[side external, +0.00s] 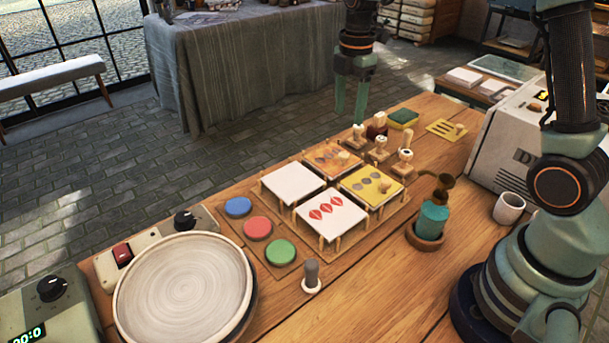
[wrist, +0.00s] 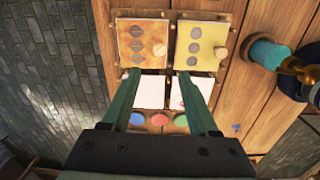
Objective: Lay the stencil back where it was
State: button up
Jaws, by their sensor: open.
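A brown stencil (side external: 326,153) with a knob and a row of diamond cut-outs lies flat on a low stand at the back; it is at upper left in the wrist view (wrist: 131,30). A yellow stencil (side external: 358,178) with round holes and a knob lies on the stand beside it, also in the wrist view (wrist: 207,32). Another yellow stencil (side external: 437,127) with slots lies on the bench near the stamps. A white plate (side external: 331,222) bears three red diamonds; another white plate (side external: 292,183) looks blank. My gripper (side external: 350,120) is open and empty, raised above the work.
Blue, red and green paint pads (side external: 257,228) sit left of the plates. Several stamps (side external: 381,148) and a green sponge (side external: 403,117) stand behind. A teal bottle (side external: 432,217) and white cup (side external: 508,207) stand at right. A round turntable (side external: 184,290) is front left.

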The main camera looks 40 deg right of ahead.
jog(key=s+a+r+m+t, duration=0.2)
jog(key=s+r+m, duration=0.1)
jog(key=s+m, duration=0.4)
jog(key=s+a+r+m+t, duration=0.3)
jog(key=s+r+m, duration=0.1)
jog(key=s+m, duration=0.4)
jog(key=shift+s+r+m, duration=0.15)
jog(key=shift+m, duration=1.05)
